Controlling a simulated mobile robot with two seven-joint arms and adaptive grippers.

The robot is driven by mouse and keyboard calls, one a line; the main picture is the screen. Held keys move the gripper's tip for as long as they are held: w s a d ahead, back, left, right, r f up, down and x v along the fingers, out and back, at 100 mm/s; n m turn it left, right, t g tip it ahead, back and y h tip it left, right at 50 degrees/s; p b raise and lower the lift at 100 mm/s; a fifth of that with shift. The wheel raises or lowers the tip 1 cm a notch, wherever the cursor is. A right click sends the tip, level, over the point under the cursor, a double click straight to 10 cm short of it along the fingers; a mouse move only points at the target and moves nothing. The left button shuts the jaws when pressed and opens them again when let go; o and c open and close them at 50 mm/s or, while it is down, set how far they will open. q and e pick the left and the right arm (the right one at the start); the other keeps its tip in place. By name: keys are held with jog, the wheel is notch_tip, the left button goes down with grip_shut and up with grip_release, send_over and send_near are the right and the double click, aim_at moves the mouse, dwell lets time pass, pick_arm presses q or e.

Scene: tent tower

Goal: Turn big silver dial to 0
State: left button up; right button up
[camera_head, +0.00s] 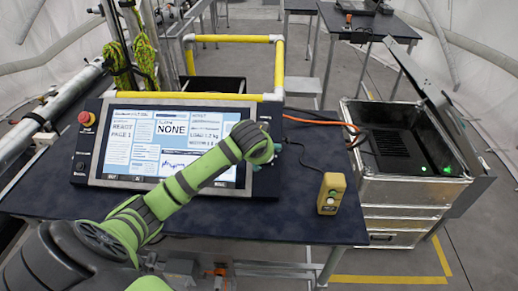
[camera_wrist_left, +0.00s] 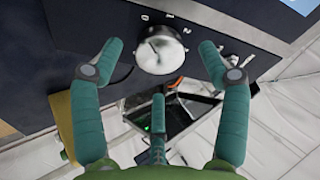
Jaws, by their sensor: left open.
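The big silver dial (camera_wrist_left: 160,50) sits on the dark panel in the left wrist view. Small white marks, apparently 0, 1 and 2, run around its upper edge. A dark line shows on its face, but its exact setting is unclear. My left gripper (camera_wrist_left: 160,49) is open, with one green finger on each side of the dial and a third finger below. I see no clear contact. In the head view my left arm reaches over the screen panel (camera_head: 110,190) to its right edge, hiding the dial and most of the gripper. My right gripper is not in view.
The panel stands on a dark table (camera_head: 290,222). A red button (camera_head: 86,118) is at its left. A yellow control box (camera_head: 331,194) stands to the right, with cables behind. A metal case (camera_head: 400,190) is beside the table, and a yellow rail (camera_head: 279,65) is behind.

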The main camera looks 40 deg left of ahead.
pick_arm(q)
jog(key=v, duration=0.9)
jog(key=shift+s, duration=0.15)
jog(key=s+d+f+g+h, duration=0.1)
jog(key=s+d+f+h, duration=0.1)
jog(key=s+d+f, duration=0.85)
jog(key=s+d+f+g+h, duration=0.1)
jog(key=s+f, duration=0.3)
jog(key=s, duration=0.3)
jog(key=s+d+f+g, duration=0.2)
jog(key=s+f, duration=0.2)
jog(key=s, duration=0.3)
notch_tip(320, 180, down, 29)
jog(key=s+b, duration=0.2)
jog(key=b, duration=0.5)
jog(key=s+a+f+g+b, duration=0.1)
jog(key=s+f+b, duration=0.1)
jog(key=s+f, duration=0.5)
jog(key=s+a+f+g+b, duration=0.1)
jog(key=s+a+f+b, duration=0.1)
jog(key=s+f, duration=0.6)
notch_tip(320, 180, down, 5)
jog(key=shift+r+b, duration=0.2)
jog(key=shift+b, duration=0.25)
